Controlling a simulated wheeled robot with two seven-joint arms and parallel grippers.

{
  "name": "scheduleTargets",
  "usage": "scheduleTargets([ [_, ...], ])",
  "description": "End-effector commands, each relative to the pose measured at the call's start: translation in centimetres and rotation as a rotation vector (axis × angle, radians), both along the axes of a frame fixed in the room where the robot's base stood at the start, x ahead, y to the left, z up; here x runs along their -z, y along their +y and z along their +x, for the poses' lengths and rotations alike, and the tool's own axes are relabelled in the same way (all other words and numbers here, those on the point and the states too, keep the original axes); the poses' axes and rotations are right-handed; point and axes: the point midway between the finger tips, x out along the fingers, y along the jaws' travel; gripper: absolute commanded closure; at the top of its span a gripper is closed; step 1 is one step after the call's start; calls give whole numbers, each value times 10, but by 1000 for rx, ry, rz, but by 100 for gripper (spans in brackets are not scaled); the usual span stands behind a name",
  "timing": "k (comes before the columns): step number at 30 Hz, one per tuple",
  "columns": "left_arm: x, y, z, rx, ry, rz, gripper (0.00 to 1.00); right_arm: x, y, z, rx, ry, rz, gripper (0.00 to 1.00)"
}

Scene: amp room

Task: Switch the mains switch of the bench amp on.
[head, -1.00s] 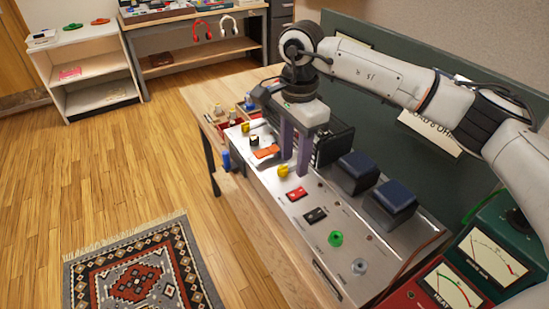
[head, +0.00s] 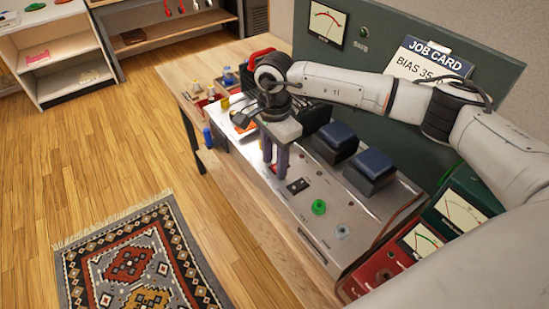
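The bench amp (head: 318,223) is a long silver panel on the wooden bench, with a row of controls. A black rocker switch (head: 298,186) shows on it, just right of my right gripper's fingertips. I cannot read the switch labels or setting. Whether the tips touch the panel is unclear. My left gripper is out of view.
Two dark blue-topped blocks (head: 370,164) stand behind. Red and green meter boxes (head: 385,272) are at right.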

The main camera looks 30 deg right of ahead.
Motion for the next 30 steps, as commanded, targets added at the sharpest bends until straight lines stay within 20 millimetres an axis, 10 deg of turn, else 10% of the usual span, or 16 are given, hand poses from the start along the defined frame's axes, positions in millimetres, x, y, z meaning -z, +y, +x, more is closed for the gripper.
scheduleTargets([
  [10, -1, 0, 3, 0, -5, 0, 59, 0, 0, 0, 0, 0, 0, 100],
  [30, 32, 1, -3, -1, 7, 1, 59, -3, -8, 1, -1, 37, 259, 100],
])
